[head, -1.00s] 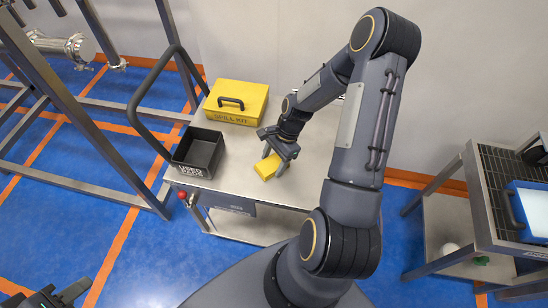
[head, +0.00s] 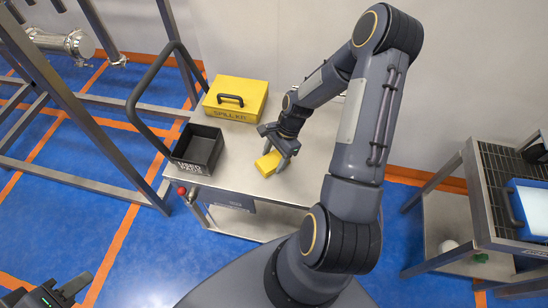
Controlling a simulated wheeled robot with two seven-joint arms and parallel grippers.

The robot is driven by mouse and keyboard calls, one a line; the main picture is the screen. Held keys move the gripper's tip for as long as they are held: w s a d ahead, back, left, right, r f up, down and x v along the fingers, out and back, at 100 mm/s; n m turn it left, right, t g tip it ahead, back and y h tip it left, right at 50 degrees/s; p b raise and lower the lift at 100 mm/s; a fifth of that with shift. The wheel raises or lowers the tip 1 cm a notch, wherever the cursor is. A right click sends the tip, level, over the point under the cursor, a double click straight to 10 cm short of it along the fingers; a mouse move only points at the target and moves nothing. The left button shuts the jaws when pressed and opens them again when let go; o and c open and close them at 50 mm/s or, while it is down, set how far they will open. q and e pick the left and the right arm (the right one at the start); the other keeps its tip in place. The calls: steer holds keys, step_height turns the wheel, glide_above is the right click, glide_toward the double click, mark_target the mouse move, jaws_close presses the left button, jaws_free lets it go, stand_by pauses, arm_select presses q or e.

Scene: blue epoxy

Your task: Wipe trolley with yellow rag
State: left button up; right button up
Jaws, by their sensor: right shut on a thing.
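The steel trolley (head: 232,174) stands in front of me with a black push handle at its left end. The yellow rag (head: 267,164) is a small block-like piece on the trolley top, near its front edge. My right gripper (head: 275,158) points down and is shut on the rag, which appears to touch the top. The gripper hides part of the rag. My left gripper (head: 52,293) is at the bottom left corner, away from the trolley; its fingers are partly cut off and unclear.
A yellow spill kit case (head: 235,97) sits at the back left of the trolley top. A black open bin (head: 197,149) with a label stands at its left front. A steel frame is at the left, and a second grated cart (head: 476,205) at the right.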

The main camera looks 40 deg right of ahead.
mark_target(268, 162)
steer(key=r+p, duration=0.2)
steer(key=r, duration=0.1)
steer(key=shift+w+a+r, duration=0.1)
steer(key=shift+w+a, duration=0.05)
steer(key=shift+a, duration=0.05)
steer(key=shift+r+p, duration=0.3)
steer(key=shift+r, duration=0.05)
steer(key=shift+r+p, duration=0.55)
steer(key=shift+r, duration=0.2)
steer(key=shift+r+p, duration=0.9)
steer(key=shift+r, duration=0.4)
